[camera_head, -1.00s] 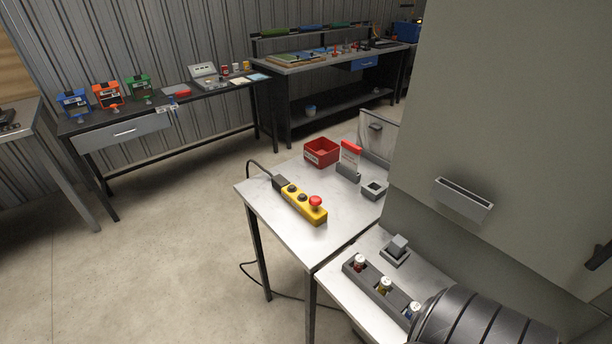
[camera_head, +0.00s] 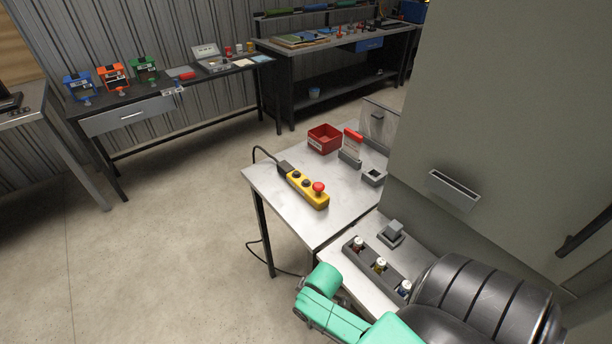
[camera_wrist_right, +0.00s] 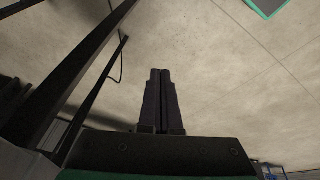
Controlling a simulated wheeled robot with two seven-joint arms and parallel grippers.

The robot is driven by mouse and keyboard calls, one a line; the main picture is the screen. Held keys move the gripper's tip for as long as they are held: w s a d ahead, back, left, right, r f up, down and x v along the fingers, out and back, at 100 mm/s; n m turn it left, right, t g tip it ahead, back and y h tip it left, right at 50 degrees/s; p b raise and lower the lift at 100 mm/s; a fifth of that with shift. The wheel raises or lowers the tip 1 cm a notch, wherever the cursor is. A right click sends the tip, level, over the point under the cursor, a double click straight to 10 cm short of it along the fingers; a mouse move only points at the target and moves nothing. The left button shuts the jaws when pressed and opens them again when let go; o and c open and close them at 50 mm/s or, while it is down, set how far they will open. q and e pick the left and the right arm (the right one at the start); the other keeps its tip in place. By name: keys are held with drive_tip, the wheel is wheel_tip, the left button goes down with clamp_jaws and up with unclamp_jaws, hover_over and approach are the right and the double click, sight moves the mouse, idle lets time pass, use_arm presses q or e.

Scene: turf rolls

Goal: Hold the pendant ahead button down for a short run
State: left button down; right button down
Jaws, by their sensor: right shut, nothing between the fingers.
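The yellow pendant (camera_head: 310,192) lies on the near metal table in the head view. It has dark round buttons toward its cable end and a red mushroom button (camera_head: 318,187) at the near end. I cannot read which button is ahead. My right gripper (camera_wrist_right: 161,72) shows in the right wrist view, fingers shut together and empty, above the bare floor and apart from the pendant. In the head view, a green and black part of my arm is in at the bottom, short of the pendant. My left gripper is not in view.
A dark rack with several small capped bottles (camera_head: 380,265) stands nearer. A large grey-green cabinet (camera_head: 500,120) blocks the right side. The floor at left is clear.

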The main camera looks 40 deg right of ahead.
drive_tip(key=w+d+r+n+t+y+p, duration=0.1)
drive_tip(key=w+d+r+n+t+p, duration=0.35)
drive_tip(key=w+r+n, duration=1.1)
drive_tip(key=w+d+r+n+b, duration=0.1)
drive_tip(key=w+d+r+n, duration=0.2)
drive_tip(key=d+r, duration=0.4)
drive_tip(key=w+d+r+n+t+h+b, duration=0.1)
drive_tip(key=w+d+r+n, duration=0.3)
drive_tip(key=d, duration=0.5)
wheel_tip(320, 180, up, 3)
drive_tip(key=shift+w+d+f+n, duration=0.1)
drive_tip(key=shift+w+d+n, duration=0.05)
drive_tip(key=shift+n, duration=0.2)
drive_tip(key=shift+f+b, duration=0.2)
drive_tip(key=shift+b, duration=0.1)
drive_tip(key=b, duration=0.8)
hover_over(306, 182)
drive_tip(key=f, duration=0.4)
drive_tip(key=s+f, duration=0.1)
drive_tip(key=f, duration=0.2)
drive_tip(key=shift+d, duration=0.1)
drive_tip(key=shift+f, duration=0.75)
drive_tip(key=shift+f, duration=0.1)
